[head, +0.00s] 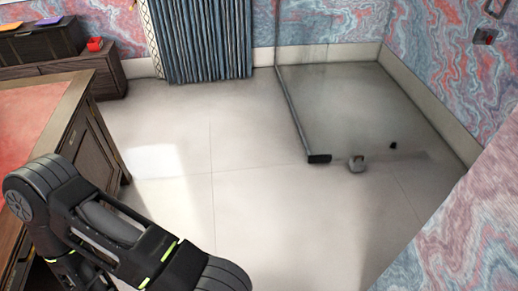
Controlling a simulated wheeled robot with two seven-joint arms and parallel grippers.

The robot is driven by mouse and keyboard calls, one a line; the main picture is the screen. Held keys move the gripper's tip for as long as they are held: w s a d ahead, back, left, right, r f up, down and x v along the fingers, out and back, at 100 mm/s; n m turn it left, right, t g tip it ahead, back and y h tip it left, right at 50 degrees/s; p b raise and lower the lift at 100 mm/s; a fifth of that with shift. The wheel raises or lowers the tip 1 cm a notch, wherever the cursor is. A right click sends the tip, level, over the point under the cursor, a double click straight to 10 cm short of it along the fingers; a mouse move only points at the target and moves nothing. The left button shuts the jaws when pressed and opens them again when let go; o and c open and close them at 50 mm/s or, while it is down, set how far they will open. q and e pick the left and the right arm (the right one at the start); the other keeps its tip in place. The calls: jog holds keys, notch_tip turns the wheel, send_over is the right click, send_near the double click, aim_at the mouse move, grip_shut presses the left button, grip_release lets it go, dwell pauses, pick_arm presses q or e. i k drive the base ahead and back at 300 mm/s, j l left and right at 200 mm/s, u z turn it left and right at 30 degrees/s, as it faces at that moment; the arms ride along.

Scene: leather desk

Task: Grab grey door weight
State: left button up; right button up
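A small, round grey door weight (357,164) rests on the pale tiled floor, right of the middle in the head view. It lies close to the dark foot at the low end of a glass door (318,158). My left arm comes in at the lower left, well short of the weight. Its gripper is out of view. My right arm and gripper are not in view either.
A wooden desk with a red leather top (28,118) stands at the left, and a low cabinet (110,75) behind it. A small dark object (393,145) lies beyond the weight. A patterned wall closes off the right. The middle floor (240,200) is clear.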

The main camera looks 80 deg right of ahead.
aim_at(357, 164)
jog(key=z, duration=3.75)
jog(key=i+j, duration=0.25)
jog(key=i, duration=0.15)
jog(key=i+j+u, duration=0.1)
jog(key=i, duration=0.3)
jog(key=i+j+u, duration=0.1)
jog(key=i+j, duration=0.4)
jog(key=i, duration=0.3)
jog(key=i+l+u, duration=0.15)
jog(key=i+l, duration=0.25)
jog(key=i+l+u, duration=0.15)
jog(key=i+l, duration=0.25)
jog(key=i+l+u, duration=0.2)
jog(key=i+l, duration=0.2)
jog(key=l, duration=0.15)
jog(key=l+u, duration=0.1)
jog(key=l, duration=0.65)
jog(key=l+u, duration=0.1)
jog(key=l, duration=0.65)
jog(key=k+l, duration=0.1)
jog(key=l, duration=0.65)
jog(key=l+u, duration=0.15)
jog(key=l, duration=0.6)
jog(key=k+l+u, duration=0.1)
jog(key=l, duration=0.65)
jog(key=i, duration=0.4)
